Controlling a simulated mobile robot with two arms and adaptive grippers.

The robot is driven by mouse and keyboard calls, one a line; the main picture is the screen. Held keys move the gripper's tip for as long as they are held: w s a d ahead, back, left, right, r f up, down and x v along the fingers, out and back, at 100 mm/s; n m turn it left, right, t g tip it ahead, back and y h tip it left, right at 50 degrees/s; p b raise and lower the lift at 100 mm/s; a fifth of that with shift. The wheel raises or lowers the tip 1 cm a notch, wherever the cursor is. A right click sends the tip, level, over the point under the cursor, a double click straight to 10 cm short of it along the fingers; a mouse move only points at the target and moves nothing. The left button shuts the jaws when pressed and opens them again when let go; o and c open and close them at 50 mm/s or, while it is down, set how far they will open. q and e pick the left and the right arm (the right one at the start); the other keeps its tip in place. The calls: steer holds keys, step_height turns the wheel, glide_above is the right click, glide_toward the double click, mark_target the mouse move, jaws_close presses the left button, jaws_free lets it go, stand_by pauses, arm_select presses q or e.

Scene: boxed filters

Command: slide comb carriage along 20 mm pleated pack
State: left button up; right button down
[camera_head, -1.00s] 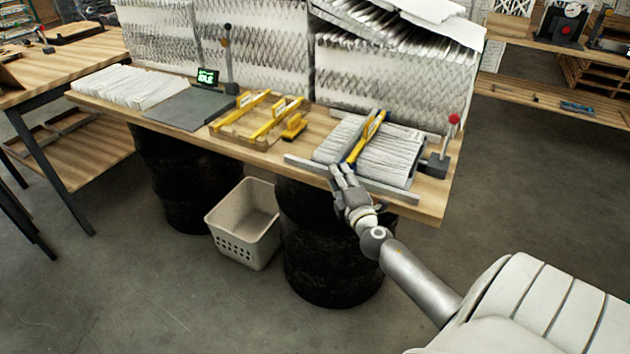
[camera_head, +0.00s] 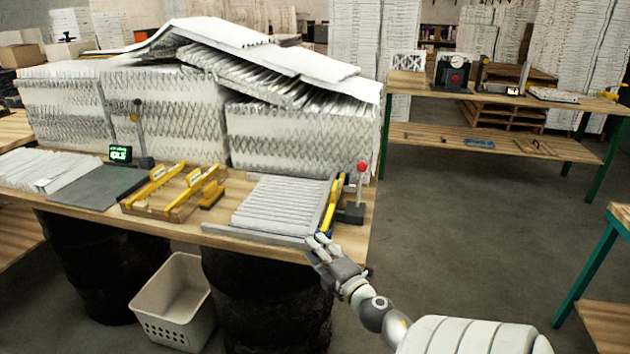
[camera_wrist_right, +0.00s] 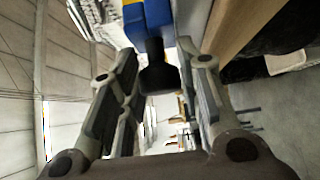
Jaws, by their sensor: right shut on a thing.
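The white pleated pack (camera_head: 272,205) lies in a grey frame (camera_head: 245,236) on the wooden bench. The yellow comb carriage (camera_head: 332,207) stands across the pack's right end, with a blue part at its near end. My right gripper (camera_head: 317,243) is at that near end, at the bench's front edge. In the right wrist view, the gripper (camera_wrist_right: 158,88) has its fingers on both sides of a black knob (camera_wrist_right: 158,74) below the carriage's blue and yellow end (camera_wrist_right: 150,18). It is shut on this knob; the exact finger contact is hard to see. My left gripper is not in view.
Yellow combs in a wooden rack (camera_head: 165,208) lie to the left. Stacked pleated filters (camera_head: 300,135) rise behind. A white basket (camera_head: 172,312) stands on the floor.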

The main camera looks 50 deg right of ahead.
steer(key=c, duration=1.2)
jaws_free()
steer(key=shift+o, duration=0.4)
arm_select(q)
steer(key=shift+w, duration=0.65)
arm_select(e)
steer(key=v, duration=1.2)
steer(key=shift+f, duration=0.1)
